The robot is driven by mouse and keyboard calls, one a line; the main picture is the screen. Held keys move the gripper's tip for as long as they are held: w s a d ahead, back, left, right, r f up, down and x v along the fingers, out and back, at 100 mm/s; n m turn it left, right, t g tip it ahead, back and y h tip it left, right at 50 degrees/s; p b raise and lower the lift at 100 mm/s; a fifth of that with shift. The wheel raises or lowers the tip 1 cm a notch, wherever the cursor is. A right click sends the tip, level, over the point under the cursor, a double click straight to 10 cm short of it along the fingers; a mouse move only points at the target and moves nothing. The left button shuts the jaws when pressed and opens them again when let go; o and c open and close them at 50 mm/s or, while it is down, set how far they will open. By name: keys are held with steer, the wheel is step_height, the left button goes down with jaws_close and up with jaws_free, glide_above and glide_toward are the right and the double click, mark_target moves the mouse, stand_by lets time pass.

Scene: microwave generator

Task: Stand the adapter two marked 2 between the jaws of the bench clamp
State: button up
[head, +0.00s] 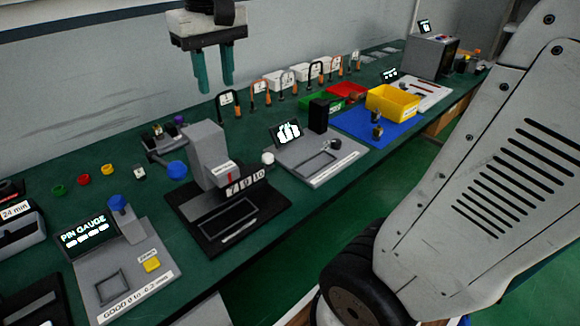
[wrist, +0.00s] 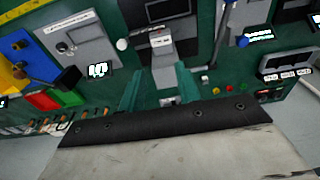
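My gripper (head: 213,84) hangs above the back part of the green bench, its two teal fingers apart with nothing visible between them. In the wrist view my gripper (wrist: 159,75) is also open, its fingers on either side of a grey upright stand. A grey device with a blue knob (head: 177,170), which looks like the bench clamp (head: 158,143), sits at the back left of that stand, below and left of my gripper. I cannot tell its jaws clearly. Small brass-and-dark pieces (head: 377,131) stand on the blue mat and may be adapters; no mark 2 is readable.
The grey stand (head: 207,150) rises from a black base near the clamp. A pin gauge station (head: 120,260) is at left. Tagged cable loops (head: 228,100) line the back. A yellow bin (head: 393,102) stands on the blue mat (head: 350,122).

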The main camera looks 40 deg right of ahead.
steer(key=s+f, duration=0.5)
steer(key=s, duration=0.4)
steer(key=s+f, duration=0.5)
steer(key=s, duration=0.4)
steer(key=shift+d+f, duration=0.15)
steer(key=shift+d, duration=0.15)
steer(key=shift+s, duration=0.1)
